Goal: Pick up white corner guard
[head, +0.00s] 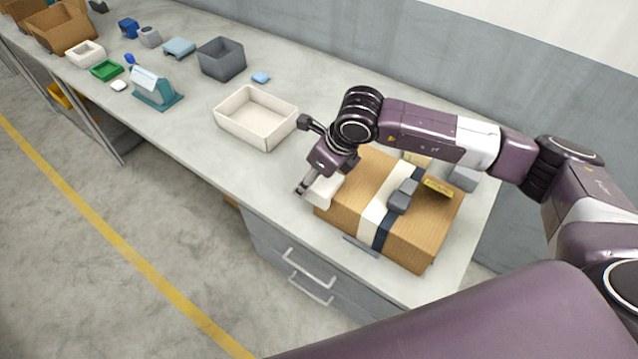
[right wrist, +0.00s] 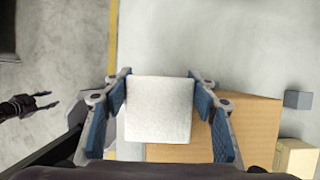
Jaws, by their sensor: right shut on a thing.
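The white corner guard (right wrist: 158,108) is between the blue-padded fingers of my right gripper (right wrist: 160,100), which is shut on it. In the head view the guard (head: 324,190) shows below my right gripper (head: 312,160), at the left end of the cardboard box (head: 345,207). The guard overlaps the box (right wrist: 245,125) in the right wrist view; I cannot tell whether they touch. A small dark two-pronged gripper at the left of the right wrist view looks like my left gripper (right wrist: 42,101); its prongs are apart and empty. It is not in the head view.
The box has white and dark bands, with a grey block (head: 403,196) and a yellow piece (head: 438,188) on top. An empty cream tray (head: 256,118) stands left of it. A grey bin (head: 221,59) and a teal stand (head: 155,97) are farther along the bench.

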